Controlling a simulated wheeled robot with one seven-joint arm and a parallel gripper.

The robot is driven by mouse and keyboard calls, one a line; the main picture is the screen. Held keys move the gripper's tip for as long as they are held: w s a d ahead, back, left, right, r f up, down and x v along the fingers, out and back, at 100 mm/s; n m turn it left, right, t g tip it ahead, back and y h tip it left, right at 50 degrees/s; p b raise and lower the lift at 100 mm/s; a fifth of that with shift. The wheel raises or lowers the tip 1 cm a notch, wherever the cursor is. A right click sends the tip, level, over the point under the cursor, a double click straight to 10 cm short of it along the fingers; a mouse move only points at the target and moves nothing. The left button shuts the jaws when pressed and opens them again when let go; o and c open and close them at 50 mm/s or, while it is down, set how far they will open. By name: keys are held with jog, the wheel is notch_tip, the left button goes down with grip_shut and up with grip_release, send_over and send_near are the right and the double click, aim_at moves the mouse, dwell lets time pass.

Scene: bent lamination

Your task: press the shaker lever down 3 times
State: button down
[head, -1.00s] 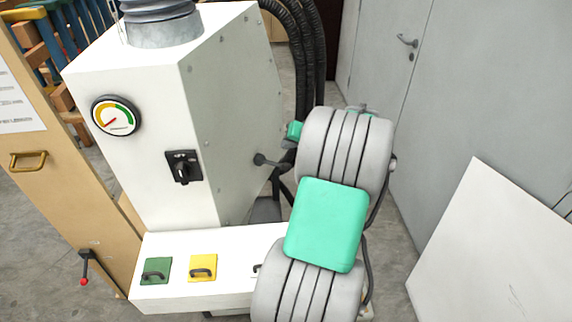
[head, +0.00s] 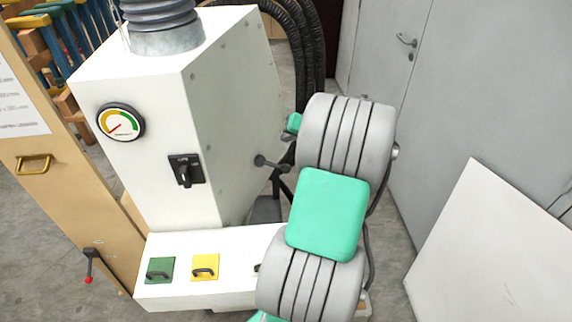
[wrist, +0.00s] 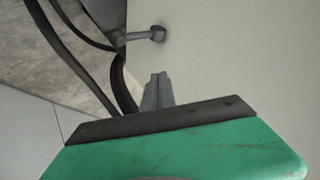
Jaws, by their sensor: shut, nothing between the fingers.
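The dark lever (head: 266,162) with a round knob sticks out from the right side of the white machine (head: 235,120). I take it for the shaker lever. In the wrist view a grey lever with a rounded end (wrist: 146,35) stands against the pale panel, above my gripper in the picture. My gripper (wrist: 158,76) is shut and empty, with its grey fingertips apart from the lever.
The machine's front has a gauge (head: 121,122) and a black switch (head: 186,170). Green (head: 160,270) and yellow (head: 205,267) handled plates are on its low ledge. Black hoses (head: 308,50) hang behind. A white board (head: 495,250) leans at right. A red-knobbed crank (head: 89,268) is on the wooden panel.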

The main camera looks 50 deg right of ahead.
aim_at(288, 168)
jog(key=shift+f+b, duration=2.8)
jog(key=shift+f, duration=1.6)
jog(key=shift+f+b, duration=0.35)
jog(key=shift+f, duration=0.05)
jog(key=shift+f+b, duration=1.5)
jog(key=shift+f, duration=0.6)
jog(key=shift+r+p, duration=1.55)
jog(key=shift+r, duration=1)
